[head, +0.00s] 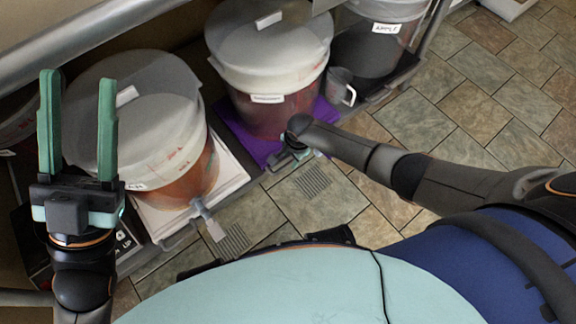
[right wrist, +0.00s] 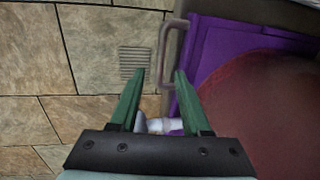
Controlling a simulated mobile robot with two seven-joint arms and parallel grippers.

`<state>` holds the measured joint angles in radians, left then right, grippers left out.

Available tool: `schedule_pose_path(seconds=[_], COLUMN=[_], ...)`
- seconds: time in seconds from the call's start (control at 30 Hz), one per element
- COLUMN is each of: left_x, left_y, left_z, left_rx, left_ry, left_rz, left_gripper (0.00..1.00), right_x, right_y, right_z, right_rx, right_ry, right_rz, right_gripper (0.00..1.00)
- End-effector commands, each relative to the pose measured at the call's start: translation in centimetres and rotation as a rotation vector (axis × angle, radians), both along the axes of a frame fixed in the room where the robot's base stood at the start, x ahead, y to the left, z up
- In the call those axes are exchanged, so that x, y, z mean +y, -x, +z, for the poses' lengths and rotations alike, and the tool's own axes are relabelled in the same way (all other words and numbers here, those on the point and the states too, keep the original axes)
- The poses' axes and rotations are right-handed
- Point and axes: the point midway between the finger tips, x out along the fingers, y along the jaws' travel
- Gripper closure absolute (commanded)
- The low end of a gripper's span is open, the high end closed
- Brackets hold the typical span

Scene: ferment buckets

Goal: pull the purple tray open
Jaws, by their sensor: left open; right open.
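The purple tray (head: 236,131) lies under the middle bucket (head: 270,112) in the head view. It also shows at the right of the right wrist view (right wrist: 207,52), with a grey-brown bar handle (right wrist: 168,58) along its front edge. My right gripper (right wrist: 157,75) is open in the right wrist view. The handle's near end lies between or close to its green fingertips; I cannot tell whether they touch it. In the head view my right wrist hides most of that handle. My left gripper (head: 78,75) is open and empty, raised in front of the left bucket (head: 150,120).
A white tray (head: 232,170) with its own handle sits under the left bucket, whose tap (head: 208,220) sticks out forward. A metal mug (head: 340,86) stands right of the purple tray. Another bucket (head: 370,45) stands further right. The tiled floor (head: 330,200) in front is clear.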

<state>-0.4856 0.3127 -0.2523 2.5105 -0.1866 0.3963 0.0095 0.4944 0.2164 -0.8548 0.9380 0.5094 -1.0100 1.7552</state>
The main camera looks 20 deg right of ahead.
Motion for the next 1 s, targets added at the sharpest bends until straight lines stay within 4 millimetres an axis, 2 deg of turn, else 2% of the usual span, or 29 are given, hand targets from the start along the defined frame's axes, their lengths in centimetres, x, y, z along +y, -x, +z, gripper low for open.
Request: schedule_pose_path(seconds=[0.03, 0.3, 0.77, 1.0], left_x=[-0.1, -0.5, -0.6, -0.6], left_y=[0.0, -0.2, -0.2, -0.2], left_z=[-1.5, -4.3, -4.8, -4.9], left_rx=[0.002, 0.012, 0.014, 0.016], left_ry=[-0.005, -0.032, -0.037, -0.035], left_rz=[0.003, 0.014, 0.017, 0.017], left_gripper=[0.5, 0.5, 0.5, 0.5], right_x=[0.1, 0.3, 0.4, 0.4], right_y=[-0.2, -0.8, -0.9, -0.9], right_z=[-1.5, -4.5, -5.0, -5.0], right_rx=[-0.001, -0.002, -0.001, -0.001], right_ry=[0.0, -0.001, -0.001, -0.001], right_rz=[0.001, 0.001, 0.001, 0.001], right_gripper=[0.53, 0.53, 0.53, 0.79])
